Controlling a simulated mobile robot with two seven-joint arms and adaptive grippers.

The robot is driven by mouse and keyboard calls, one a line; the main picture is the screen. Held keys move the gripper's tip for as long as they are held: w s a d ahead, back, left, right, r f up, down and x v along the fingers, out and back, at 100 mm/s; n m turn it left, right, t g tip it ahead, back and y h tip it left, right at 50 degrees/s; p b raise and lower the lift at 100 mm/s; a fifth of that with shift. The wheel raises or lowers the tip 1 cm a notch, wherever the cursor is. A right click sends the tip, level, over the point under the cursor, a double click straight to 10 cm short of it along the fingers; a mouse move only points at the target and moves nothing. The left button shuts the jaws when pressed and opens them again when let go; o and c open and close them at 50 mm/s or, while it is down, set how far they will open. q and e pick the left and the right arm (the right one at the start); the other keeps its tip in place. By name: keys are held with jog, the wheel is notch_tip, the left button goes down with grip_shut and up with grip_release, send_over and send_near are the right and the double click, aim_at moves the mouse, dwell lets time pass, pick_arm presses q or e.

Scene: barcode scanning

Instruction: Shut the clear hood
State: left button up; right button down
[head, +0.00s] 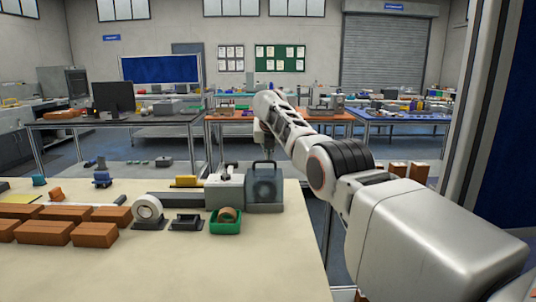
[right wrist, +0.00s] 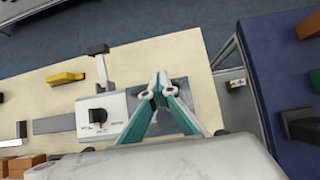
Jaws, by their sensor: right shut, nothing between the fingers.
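A grey-blue hood-like box (head: 264,194) with a dark handle on top and a round shape on its front stands at the right end of a light grey machine (head: 224,192). I cannot tell whether this box is the clear hood or how far it is closed. My right gripper (head: 268,152) hangs above and behind the box in the head view. In the right wrist view the right gripper (right wrist: 158,80) is shut and empty, over a dark grey surface (right wrist: 178,122) beside the machine (right wrist: 92,116) with its black knob. My left gripper is not in view.
A tape roll on a dispenser (head: 148,211), a green tray (head: 226,227) and several brown boxes (head: 45,232) sit on the cream table (head: 200,270). A yellow object (right wrist: 65,78) lies behind the machine. The table's front is clear; its right edge is close to the box.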

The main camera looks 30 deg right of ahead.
jog(key=shift+s+a+f, duration=0.15)
jog(key=shift+s+f, duration=0.05)
jog(key=shift+f, duration=0.75)
jog(key=shift+r, duration=0.1)
jog(key=shift+s+a+r, duration=0.25)
jog(key=shift+r, duration=0.3)
jog(key=v, duration=1.1)
jog(key=shift+d+r, duration=0.25)
jog(key=shift+r, duration=0.45)
jog(key=shift+w, duration=0.1)
